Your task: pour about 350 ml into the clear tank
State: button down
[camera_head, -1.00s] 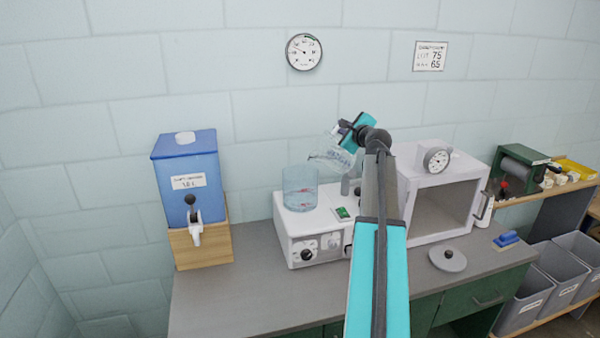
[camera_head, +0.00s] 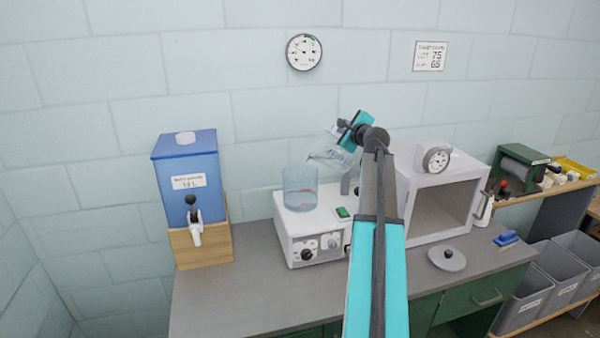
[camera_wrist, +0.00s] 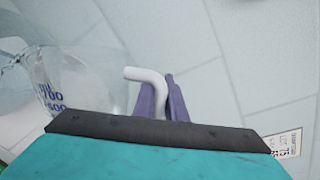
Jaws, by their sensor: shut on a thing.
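The clear tank (camera_head: 300,190) is a round see-through vessel with red marks, standing on the white appliance in the head view. My gripper (camera_head: 352,133) is up to the right of the tank. In the wrist view my gripper (camera_wrist: 163,100) has its purple fingers shut on the white handle (camera_wrist: 145,75) of a clear jug (camera_wrist: 75,85) with blue numerals. In the head view the jug (camera_head: 332,150) is tilted, its mouth side toward the tank's upper right rim. I cannot tell the liquid level in either vessel.
The white appliance (camera_head: 298,244) has knobs and a green display. A blue dispenser (camera_head: 187,170) on a wooden stand is at left. A white oven-like box (camera_head: 440,205) is close on the right. A round lid (camera_head: 447,259) lies on the counter; the front left counter is clear.

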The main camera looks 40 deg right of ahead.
jog(key=shift+w+a+r+n+g+h+p, duration=0.2)
jog(key=shift+w+a+r+n+p, duration=0.15)
jog(key=shift+a+r+n+p, duration=0.45)
jog(key=shift+w+a+r+n+g+h+p, duration=0.1)
jog(key=shift+w+a+r+n+h+p, duration=0.15)
jog(key=shift+a+r+n+p, duration=0.5)
dwell(4.9)
jog(key=shift+d+f+m, duration=0.2)
jog(key=shift+d+m, duration=0.05)
jog(key=shift+d, duration=0.05)
jog(key=d+f+m+b, duration=0.1)
jog(key=b, duration=0.1)
jog(key=s+d+f+m+y+b, duration=0.1)
jog(key=f, duration=0.1)
jog(key=shift+s+d+f+m+b, duration=0.15)
jog(key=shift+d+m+b, duration=0.15)
jog(key=shift+d+b, duration=0.1)
jog(key=shift+r, duration=0.2)
jog(key=shift+f, duration=0.1)
